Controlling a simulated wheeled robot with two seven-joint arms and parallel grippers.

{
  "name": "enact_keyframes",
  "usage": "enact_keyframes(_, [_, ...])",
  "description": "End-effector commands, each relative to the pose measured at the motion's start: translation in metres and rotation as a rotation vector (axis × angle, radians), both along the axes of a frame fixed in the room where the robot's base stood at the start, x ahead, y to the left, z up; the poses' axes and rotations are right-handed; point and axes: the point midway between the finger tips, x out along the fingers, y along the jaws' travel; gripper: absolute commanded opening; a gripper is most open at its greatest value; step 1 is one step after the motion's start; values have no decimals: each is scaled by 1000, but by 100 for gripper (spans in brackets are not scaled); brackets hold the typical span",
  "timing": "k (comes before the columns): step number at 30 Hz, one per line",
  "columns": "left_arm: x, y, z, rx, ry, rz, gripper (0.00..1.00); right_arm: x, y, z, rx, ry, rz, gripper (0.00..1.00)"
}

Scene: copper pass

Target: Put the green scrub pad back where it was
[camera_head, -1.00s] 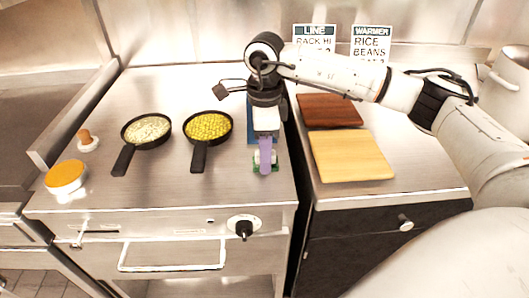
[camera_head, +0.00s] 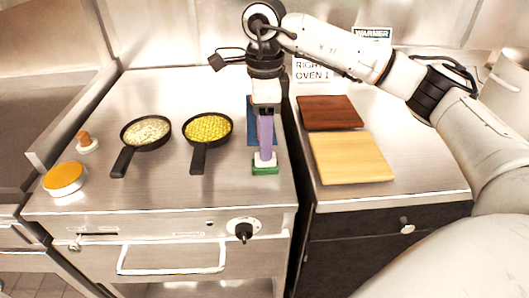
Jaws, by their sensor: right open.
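The green scrub pad (camera_head: 265,170) lies flat on the steel counter near its front right edge, with a white block-like part on top. My right gripper (camera_head: 265,155) points straight down over it, with its long purple finger side facing the camera. It is open, with its tips at or just above the white part; I cannot tell whether they touch. A blue flat piece (camera_head: 251,112) lies behind the gripper and is partly hidden by it. My left gripper is not in view.
Two black pans, one with pale food (camera_head: 146,129) and one with yellow food (camera_head: 208,128), stand left of the pad. An orange-topped round tub (camera_head: 64,178) and a wooden-knobbed item (camera_head: 86,142) sit farther left. Dark (camera_head: 329,112) and light (camera_head: 352,158) boards lie on the right counter.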

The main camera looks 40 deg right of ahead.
Motion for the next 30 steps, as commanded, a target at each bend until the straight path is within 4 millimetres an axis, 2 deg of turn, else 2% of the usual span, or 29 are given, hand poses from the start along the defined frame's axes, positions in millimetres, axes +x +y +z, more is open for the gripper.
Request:
enact_keyframes(1, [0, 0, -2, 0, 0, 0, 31, 1, 1, 12, 2, -5, 0, 54])
enact_keyframes(4, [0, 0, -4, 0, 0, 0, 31, 1, 1, 32, 2, -5, 0, 54])
enact_keyframes(10, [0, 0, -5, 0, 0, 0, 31, 0, 0, 57, 2, -1, 0, 54])
enact_keyframes(15, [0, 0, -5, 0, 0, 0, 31, 0, 0, 62, 0, 1, 0, 54])
enact_keyframes(30, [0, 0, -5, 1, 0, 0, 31, 0, 0, 62, 1, 1, 0, 54])
